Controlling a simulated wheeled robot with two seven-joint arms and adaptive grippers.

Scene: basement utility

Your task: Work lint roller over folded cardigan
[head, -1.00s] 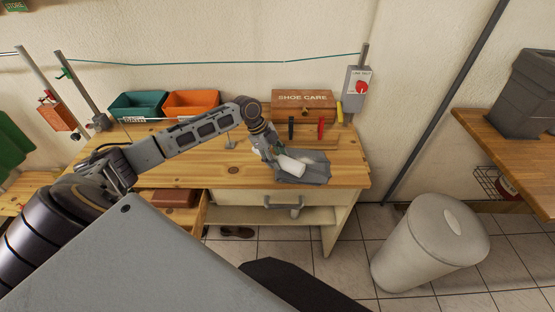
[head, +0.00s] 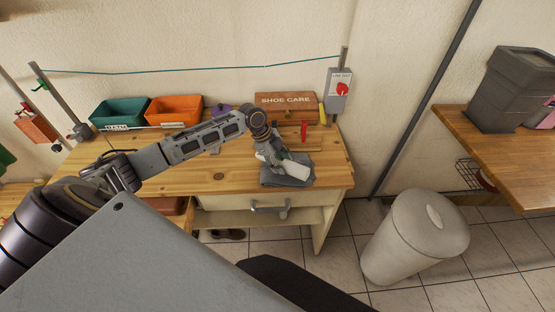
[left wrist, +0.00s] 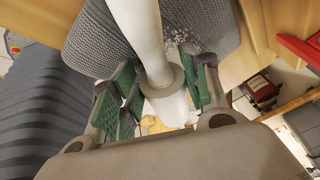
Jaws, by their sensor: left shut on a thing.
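The folded cardigan (head: 275,182) is a grey knitted bundle on the wooden workbench, near its front right edge. The lint roller (head: 296,169) is white and lies across the cardigan's upper side in the head view. My left gripper (head: 275,160) is shut on the roller's handle. In the left wrist view, the left gripper's green pads (left wrist: 160,100) flank the handle, and the white roller (left wrist: 140,30) extends over the grey knit (left wrist: 90,42). Pale lint specks (left wrist: 192,36) show beside the roller. Whether the roller presses on the knit is hard to tell. My right gripper is out of view.
The workbench (head: 215,178) holds a teal bin (head: 118,112), an orange bin (head: 174,111) and a shoe care box (head: 285,105) behind the cardigan. A red-handled item (head: 304,130) stands near the box. A pale trash bin (head: 415,240) stands on the floor at right.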

